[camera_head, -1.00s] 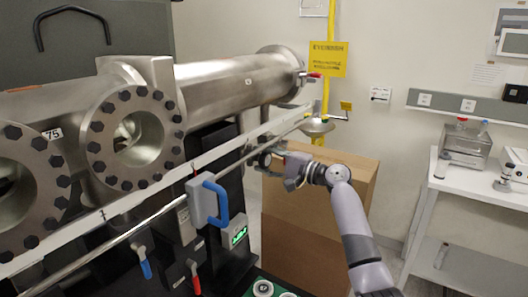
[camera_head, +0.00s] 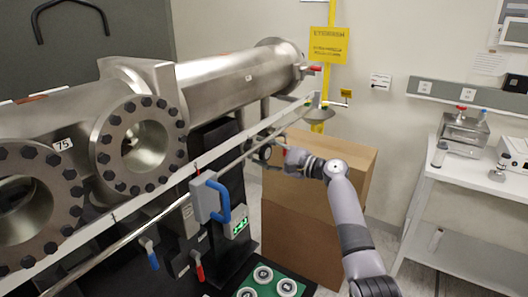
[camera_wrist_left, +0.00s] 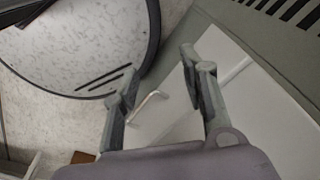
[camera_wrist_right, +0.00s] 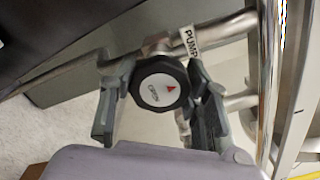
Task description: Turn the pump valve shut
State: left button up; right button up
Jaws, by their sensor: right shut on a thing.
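The pump valve has a round black knob (camera_wrist_right: 160,85) with a white cap bearing small lettering and a red mark. A "PUMP" tag (camera_wrist_right: 190,40) hangs beside it. My right gripper (camera_wrist_right: 160,95) has one finger on each side of the knob and is shut on it. In the head view my right gripper (camera_head: 280,160) reaches the valve beside the steel pipework, and the knob is mostly hidden there. My left gripper (camera_wrist_left: 160,75) is open and empty in the left wrist view. My left arm is outside the head view.
A large steel chamber with bolted flanges (camera_head: 140,146) fills the left. A rail with a blue-handled box (camera_head: 206,198) runs in front of it. A cardboard box (camera_head: 310,226) stands behind my right arm. A white bench (camera_head: 465,160) is at the right.

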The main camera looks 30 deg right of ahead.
jog(key=o, duration=1.2)
jog(key=shift+c, duration=0.2)
jog(key=shift+s+d+f, duration=0.1)
jog(key=shift+s+d, duration=0.05)
jog(key=v, duration=1.1)
jog(key=shift+s+d, duration=0.2)
jog(key=shift+s, duration=0.1)
